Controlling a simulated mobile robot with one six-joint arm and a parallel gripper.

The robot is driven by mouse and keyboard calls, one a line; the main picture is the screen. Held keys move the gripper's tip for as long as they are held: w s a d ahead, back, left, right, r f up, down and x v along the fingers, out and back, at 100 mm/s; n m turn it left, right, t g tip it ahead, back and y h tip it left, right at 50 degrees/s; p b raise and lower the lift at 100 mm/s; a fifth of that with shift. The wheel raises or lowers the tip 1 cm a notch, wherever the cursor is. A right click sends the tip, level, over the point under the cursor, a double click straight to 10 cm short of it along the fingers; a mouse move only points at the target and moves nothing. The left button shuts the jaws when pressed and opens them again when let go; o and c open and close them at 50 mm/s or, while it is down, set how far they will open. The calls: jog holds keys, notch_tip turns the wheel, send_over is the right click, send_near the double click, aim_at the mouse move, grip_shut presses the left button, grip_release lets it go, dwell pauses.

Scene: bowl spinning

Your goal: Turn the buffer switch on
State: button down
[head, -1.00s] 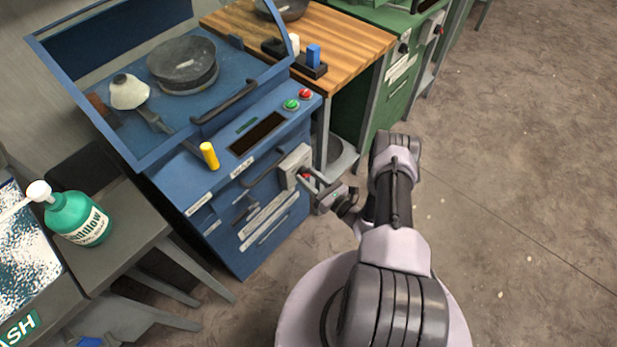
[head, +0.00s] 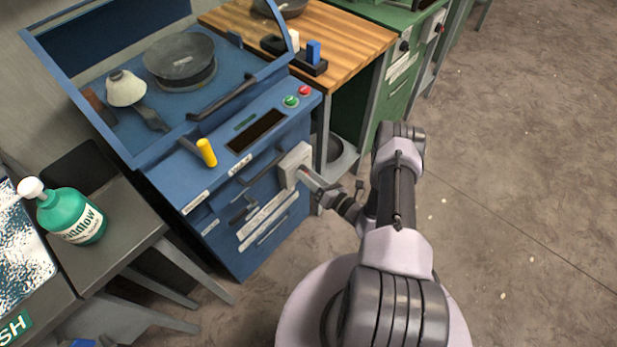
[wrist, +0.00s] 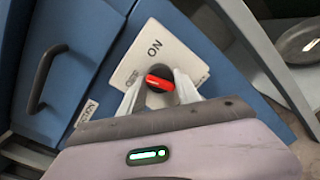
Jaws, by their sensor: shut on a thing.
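The buffer switch is a light grey box (head: 291,168) on the front of the blue machine (head: 225,215). In the wrist view its plate (wrist: 150,55) reads "ON" and carries a round black knob with a red handle (wrist: 159,83). The red handle lies nearly crosswise in that picture, tilted slightly down to the right. My gripper (head: 311,179) is at the box in the head view. In the wrist view my gripper (wrist: 158,92) has its pale fingertips on either side of the knob, shut on it. The fingers partly hide the lower plate.
A yellow handle (head: 206,152), green and red buttons (head: 297,96) and dark bar handles are on the blue machine. A wooden-topped table (head: 345,40) stands right behind it. A green bottle (head: 72,215) stands on the left bench. The floor to the right is clear.

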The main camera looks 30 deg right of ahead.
jog(key=m, duration=0.5)
jog(key=m+y, duration=0.1)
jog(key=m, duration=0.5)
jog(key=shift+m+g, duration=0.3)
jog(key=shift+g, duration=0.1)
dwell(0.4)
jog(key=c, duration=0.9)
grip_release()
jog(key=shift+d+r, duration=0.1)
jog(key=p+v, duration=0.4)
jog(key=v, duration=1.3)
jog(key=shift+s, duration=0.15)
